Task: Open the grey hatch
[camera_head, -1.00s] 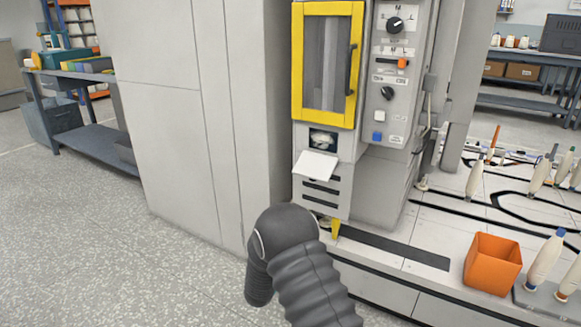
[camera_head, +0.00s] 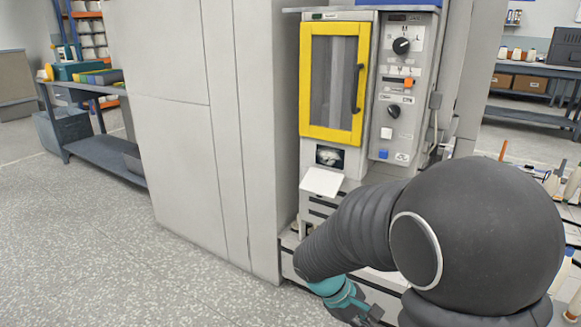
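A light grey hatch flap (camera_head: 322,182) is on the front of the tall machine, below its yellow-framed door. It stands tilted outward beneath a dark square opening (camera_head: 329,157), in which something pale shows. My gripper (camera_head: 368,314) is low in the picture, at the end of the teal wrist section. It is below the flap and apart from it. Its fingers are small and dark against the floor and my arm, so I cannot tell whether they are open or shut.
The yellow-framed door (camera_head: 334,82) with its dark handle is closed. A control panel (camera_head: 402,88) with knobs is to its right. A wide grey cabinet (camera_head: 185,130) stands left of the machine. The speckled floor at the left is clear.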

